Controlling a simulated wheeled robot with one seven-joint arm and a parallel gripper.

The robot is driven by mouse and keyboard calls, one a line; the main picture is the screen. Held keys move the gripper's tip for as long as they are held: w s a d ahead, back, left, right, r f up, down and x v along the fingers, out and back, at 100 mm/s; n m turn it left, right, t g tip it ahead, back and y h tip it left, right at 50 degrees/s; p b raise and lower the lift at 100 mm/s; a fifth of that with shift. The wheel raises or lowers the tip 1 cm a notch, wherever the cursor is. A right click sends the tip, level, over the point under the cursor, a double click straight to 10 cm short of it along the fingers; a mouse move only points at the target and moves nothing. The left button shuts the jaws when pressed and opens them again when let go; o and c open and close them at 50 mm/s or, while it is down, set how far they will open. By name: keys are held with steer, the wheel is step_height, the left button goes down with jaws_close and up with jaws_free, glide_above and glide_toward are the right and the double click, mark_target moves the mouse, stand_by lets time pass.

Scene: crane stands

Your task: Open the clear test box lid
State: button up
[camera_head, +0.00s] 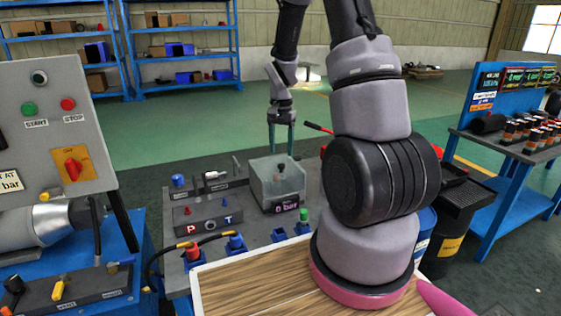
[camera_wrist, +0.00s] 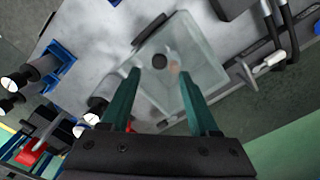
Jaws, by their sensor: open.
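The clear test box (camera_head: 265,186) stands on the grey bench panel, with a dark round knob inside it and a "0 bar" display on its front. In the head view its lid appears closed, though its edges are hard to make out. My gripper (camera_head: 283,138) points down above the back right part of the box. In the wrist view the box (camera_wrist: 205,65) lies beyond the two green fingers of my gripper (camera_wrist: 163,95), which are apart with nothing between them. I cannot tell whether a finger touches the lid.
A panel with P and T ports (camera_head: 209,215) is left of the box. A red-handled lever (camera_head: 319,128) is close to the right of my gripper. Blue and green fittings (camera_head: 303,222) stand in front. A control box (camera_head: 58,125) is at left.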

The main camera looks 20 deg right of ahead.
mark_target(276, 171)
step_height(276, 171, down, 5)
steer(key=shift+f, duration=0.1)
stand_by(0.3)
jaws_close()
stand_by(1.3)
